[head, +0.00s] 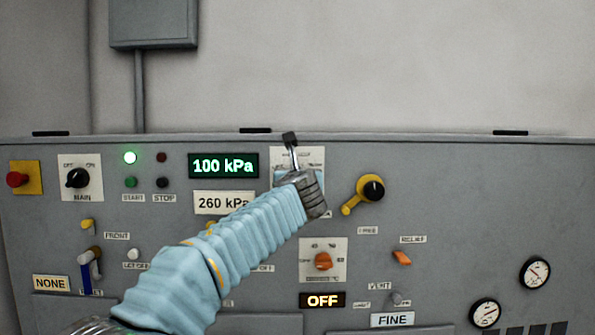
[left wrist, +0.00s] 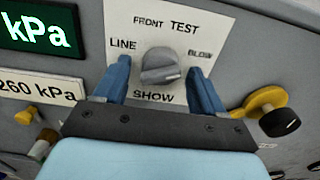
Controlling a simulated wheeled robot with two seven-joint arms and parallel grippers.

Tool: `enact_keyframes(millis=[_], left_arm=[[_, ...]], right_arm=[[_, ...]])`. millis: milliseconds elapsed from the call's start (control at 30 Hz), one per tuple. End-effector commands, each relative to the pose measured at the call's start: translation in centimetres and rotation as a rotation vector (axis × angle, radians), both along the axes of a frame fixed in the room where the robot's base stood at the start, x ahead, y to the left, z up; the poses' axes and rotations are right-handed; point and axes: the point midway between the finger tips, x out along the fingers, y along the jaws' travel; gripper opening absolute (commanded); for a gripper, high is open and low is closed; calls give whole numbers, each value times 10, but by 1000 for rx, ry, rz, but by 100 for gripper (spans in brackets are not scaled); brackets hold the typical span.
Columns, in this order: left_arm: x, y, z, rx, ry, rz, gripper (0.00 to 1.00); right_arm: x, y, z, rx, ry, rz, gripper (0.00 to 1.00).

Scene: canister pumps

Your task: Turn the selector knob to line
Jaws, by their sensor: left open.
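The selector knob (left wrist: 160,66) is grey and sits on a white label plate (left wrist: 182,12) marked LINE, FRONT, TEST, BLOW and SHOW. LINE is at its left and BLOW at its right. A short white mark on the knob lies at its right side, away from LINE. My left gripper (left wrist: 159,68) is open, with one blue finger on each side of the knob and visible gaps between. In the head view my left gripper (head: 298,176) is in front of the plate and hides the knob. My right gripper is not in view.
A yellow-handled black valve (head: 372,188) stands out just right of the gripper. The 100 kPa display (head: 223,165) and 260 kPa label (head: 222,202) are at its left. An orange knob (head: 323,261) lies below. My left arm covers part of the panel.

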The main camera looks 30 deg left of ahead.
Motion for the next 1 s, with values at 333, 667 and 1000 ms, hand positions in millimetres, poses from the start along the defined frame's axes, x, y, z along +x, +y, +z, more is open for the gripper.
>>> enact_keyframes(millis=[333,667,1000], left_arm=[[2,1,-1,-1,0,0,64],[2,1,-1,-1,0,0,16],[2,1,-2,-52,-30,0,16]], right_arm=[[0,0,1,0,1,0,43],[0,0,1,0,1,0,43],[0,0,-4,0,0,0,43]])
